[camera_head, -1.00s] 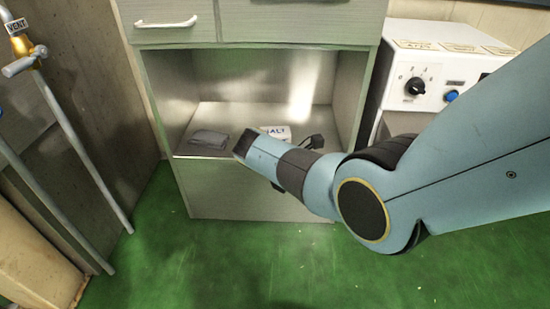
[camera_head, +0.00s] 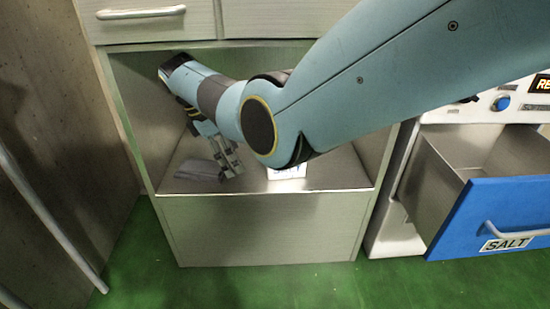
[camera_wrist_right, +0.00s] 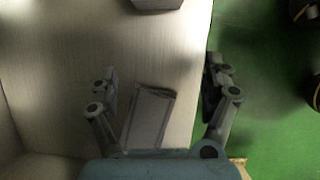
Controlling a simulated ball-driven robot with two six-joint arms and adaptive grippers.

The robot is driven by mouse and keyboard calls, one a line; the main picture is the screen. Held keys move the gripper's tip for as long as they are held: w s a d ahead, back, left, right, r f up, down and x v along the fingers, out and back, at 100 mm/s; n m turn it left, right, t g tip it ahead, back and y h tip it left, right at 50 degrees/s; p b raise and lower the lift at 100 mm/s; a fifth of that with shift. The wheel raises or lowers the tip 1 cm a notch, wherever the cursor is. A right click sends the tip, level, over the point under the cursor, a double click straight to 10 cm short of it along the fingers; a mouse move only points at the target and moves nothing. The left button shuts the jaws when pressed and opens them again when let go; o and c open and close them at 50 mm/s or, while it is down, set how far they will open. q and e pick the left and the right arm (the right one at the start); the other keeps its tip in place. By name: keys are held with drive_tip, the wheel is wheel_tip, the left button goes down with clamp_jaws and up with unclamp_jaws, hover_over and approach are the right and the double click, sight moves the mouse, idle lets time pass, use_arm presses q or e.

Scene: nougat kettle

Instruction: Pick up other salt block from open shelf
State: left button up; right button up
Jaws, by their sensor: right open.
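A white block with dark lettering (camera_head: 287,172), partly hidden behind my right arm, stands on the open shelf (camera_head: 325,177) near its front edge. A flat grey thing (camera_head: 198,176), like a folded cloth, lies on the shelf's left part. My right gripper (camera_head: 229,168) is inside the shelf, low and pointing down, just right of the grey thing. In the right wrist view it is open, with a grey rectangular piece (camera_wrist_right: 150,115) showing between its fingers. A block's edge (camera_wrist_right: 157,4) shows at the top there. My left gripper is not in view.
A blue drawer front marked SALT (camera_head: 498,215) stands pulled out at the right; its visible inside is empty. Closed drawers (camera_head: 150,25) are above the shelf. A grey wall is at the left, with a metal rail (camera_head: 50,215). Green floor (camera_head: 220,285) in front is clear.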

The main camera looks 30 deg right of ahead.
sight(299, 171)
drive_tip(key=s+d, duration=0.1)
drive_tip(key=d, duration=0.1)
drive_tip(key=s+d, duration=0.1)
drive_tip(key=d, duration=0.1)
drive_tip(key=s+d, duration=0.1)
drive_tip(key=d, duration=0.2)
drive_tip(key=shift+s, duration=0.2)
drive_tip(key=d, duration=0.1)
drive_tip(key=s+d, duration=0.2)
drive_tip(key=d, duration=0.1)
drive_tip(key=b+x, duration=0.1)
drive_tip(key=x, duration=0.1)
drive_tip(key=shift+a+f+b, duration=0.15)
drive_tip(key=shift+f+b, duration=0.2)
drive_tip(key=shift+f, duration=0.1)
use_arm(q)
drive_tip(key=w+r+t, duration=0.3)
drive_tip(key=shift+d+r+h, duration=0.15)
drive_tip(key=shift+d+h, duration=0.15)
use_arm(e)
drive_tip(key=shift+f, duration=0.2)
drive_tip(key=shift+c, duration=0.2)
drive_tip(key=c, duration=1.6)
drive_tip(key=shift+w, duration=0.1)
clamp_jaws()
